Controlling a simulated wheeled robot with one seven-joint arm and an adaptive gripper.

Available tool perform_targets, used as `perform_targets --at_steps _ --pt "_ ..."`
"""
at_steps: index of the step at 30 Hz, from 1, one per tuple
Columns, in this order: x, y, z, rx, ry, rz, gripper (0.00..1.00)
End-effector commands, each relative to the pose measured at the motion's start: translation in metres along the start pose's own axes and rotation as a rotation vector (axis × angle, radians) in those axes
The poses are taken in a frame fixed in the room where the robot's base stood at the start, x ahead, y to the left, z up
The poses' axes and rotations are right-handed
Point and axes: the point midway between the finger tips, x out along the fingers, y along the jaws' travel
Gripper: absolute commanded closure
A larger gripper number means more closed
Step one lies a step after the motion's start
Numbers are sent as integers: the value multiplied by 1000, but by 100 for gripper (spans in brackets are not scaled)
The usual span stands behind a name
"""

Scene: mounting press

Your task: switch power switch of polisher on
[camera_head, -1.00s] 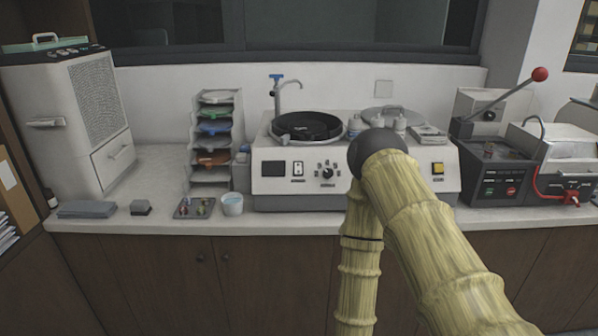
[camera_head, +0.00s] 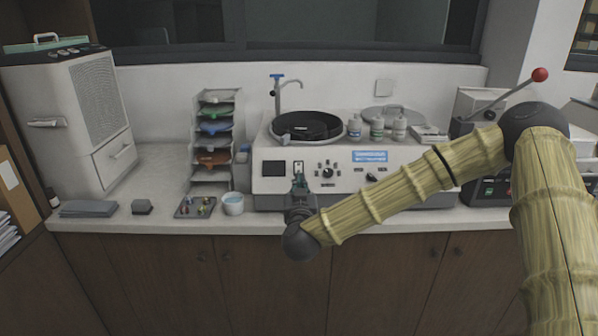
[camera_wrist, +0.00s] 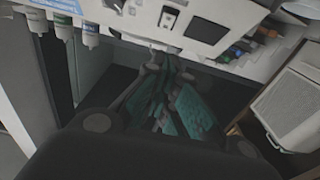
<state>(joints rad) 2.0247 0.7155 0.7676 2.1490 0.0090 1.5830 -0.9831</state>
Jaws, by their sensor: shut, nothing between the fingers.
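The polisher (camera_head: 340,193) is a white console with a black round bowl (camera_head: 306,126) on top, standing mid-counter. Its power switch (camera_head: 298,166) is a small dark rocker on a white plate on the front panel, beside the dark display (camera_head: 273,168). The switch also shows in the wrist view (camera_wrist: 168,17); its on or off position is too small to tell. My gripper (camera_head: 299,181) is shut and empty, just below the switch in the head view and partly covering the panel there. Whether it touches the panel cannot be told. The wrist view also shows its fingers (camera_wrist: 170,72).
A knob (camera_head: 327,173) sits right of the switch. A cup (camera_head: 233,204) and a tray of small pieces (camera_head: 195,207) stand left of the gripper. Bottles (camera_head: 377,127) stand on the polisher. The mounting press (camera_head: 480,105) is at right, partly behind my arm.

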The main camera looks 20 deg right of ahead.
Motion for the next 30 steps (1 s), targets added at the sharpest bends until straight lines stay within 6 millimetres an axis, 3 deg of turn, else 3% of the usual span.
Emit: perform_targets --at_steps 14,30 --pt "9 0 -1 2 1 0 100" --pt "93 0 -1 2 -1 1 100"
